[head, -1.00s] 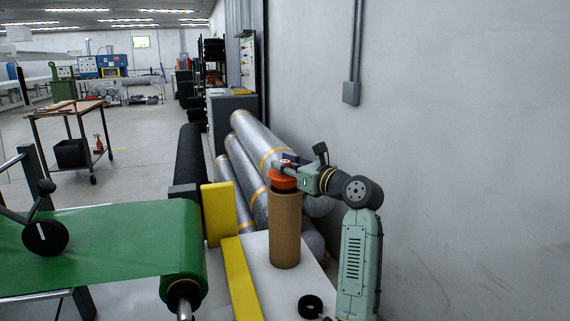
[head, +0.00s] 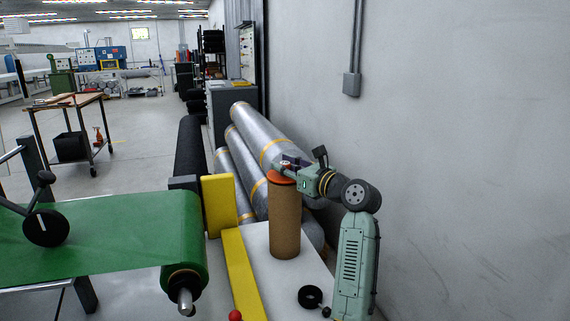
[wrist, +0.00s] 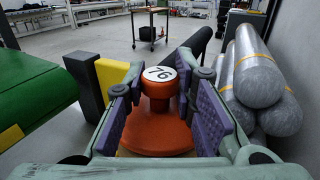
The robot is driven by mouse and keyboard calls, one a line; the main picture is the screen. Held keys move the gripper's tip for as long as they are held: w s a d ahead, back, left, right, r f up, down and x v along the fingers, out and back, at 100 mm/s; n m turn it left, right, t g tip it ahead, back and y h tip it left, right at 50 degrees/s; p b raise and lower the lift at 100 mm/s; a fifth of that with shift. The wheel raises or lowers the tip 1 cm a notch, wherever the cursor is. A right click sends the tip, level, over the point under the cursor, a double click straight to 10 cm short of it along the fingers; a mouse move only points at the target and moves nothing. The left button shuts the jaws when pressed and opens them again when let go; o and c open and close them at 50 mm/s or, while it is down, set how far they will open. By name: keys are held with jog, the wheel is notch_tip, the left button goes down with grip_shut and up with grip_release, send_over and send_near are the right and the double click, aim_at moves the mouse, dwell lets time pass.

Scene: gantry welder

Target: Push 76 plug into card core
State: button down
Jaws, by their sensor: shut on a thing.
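The orange-red plug (head: 278,177) has a white round label reading 76 on its knob, clear in the wrist view (wrist: 159,74). My gripper (wrist: 162,88) is shut on the plug's knob, with a purple-padded finger on either side. The card core (head: 285,225) is a brown tube standing upright on the white bench top (head: 300,274).
Silver rolls (head: 262,140) are stacked behind. A yellow guard (head: 240,272) and a green-covered roller table (head: 110,235) stand left. The grey wall (head: 460,180) is close on the right.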

jog(key=shift+f, duration=0.3)
jog(key=c, duration=1.2)
grip_release()
jog(key=shift+c, duration=0.2)
